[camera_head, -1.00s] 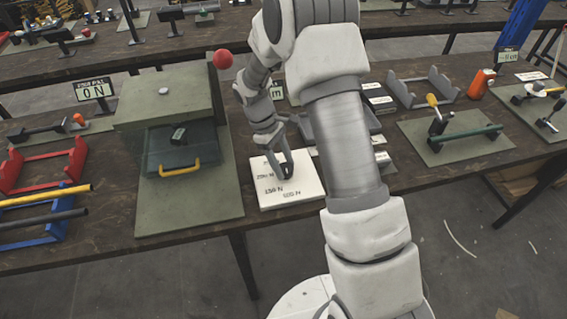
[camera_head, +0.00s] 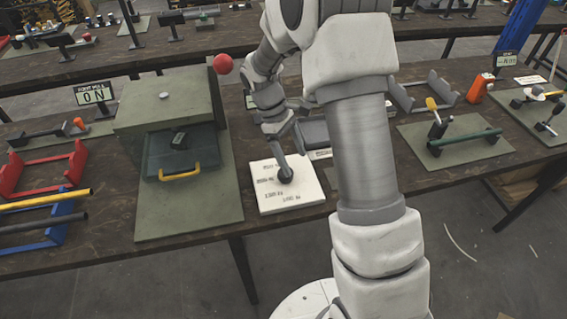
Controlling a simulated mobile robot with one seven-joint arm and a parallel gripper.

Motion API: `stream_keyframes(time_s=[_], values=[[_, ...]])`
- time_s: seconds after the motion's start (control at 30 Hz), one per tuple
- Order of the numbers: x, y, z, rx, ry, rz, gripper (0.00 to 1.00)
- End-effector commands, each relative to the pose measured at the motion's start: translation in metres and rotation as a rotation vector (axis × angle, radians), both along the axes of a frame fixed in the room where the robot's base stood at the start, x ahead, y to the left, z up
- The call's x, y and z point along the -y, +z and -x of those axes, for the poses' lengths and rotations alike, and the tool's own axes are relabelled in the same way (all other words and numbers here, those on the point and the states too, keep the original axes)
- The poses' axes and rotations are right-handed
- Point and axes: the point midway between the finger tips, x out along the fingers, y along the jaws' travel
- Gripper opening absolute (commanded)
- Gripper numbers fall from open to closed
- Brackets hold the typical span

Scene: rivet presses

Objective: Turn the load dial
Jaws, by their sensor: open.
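The load dial is a dark round knob (camera_head: 285,176) on a white plate (camera_head: 287,203) with printed force labels in newtons, too blurred to read surely. The plate lies near the front edge of the bench. My gripper (camera_head: 286,169) points down at the knob, its fingertips at or just above it. The fingers look open, but their gap is small in this view, and I cannot tell whether they touch the knob.
A green press box (camera_head: 180,107) with a yellow-handled drawer (camera_head: 180,175) and a red ball knob (camera_head: 222,62) stands left of the plate. A display reading 0 N (camera_head: 94,94) is behind it. A green-handled fixture (camera_head: 470,139) lies to the right.

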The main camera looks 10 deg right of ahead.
Motion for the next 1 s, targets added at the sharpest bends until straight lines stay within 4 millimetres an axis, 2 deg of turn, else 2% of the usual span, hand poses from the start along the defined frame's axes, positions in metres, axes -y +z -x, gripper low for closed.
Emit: stream_keyframes(time_s=[0.2,0.43,0.6,1.0], values=[[0.042,0.029,0.023,0.003,-0.004,0.001,0.84],[0.07,0.049,0.04,0.003,-0.001,0.0,0.84],[0.079,0.055,0.045,0.002,-0.001,-0.001,0.84],[0.08,0.055,0.046,0.001,0.0,0.0,0.84]])
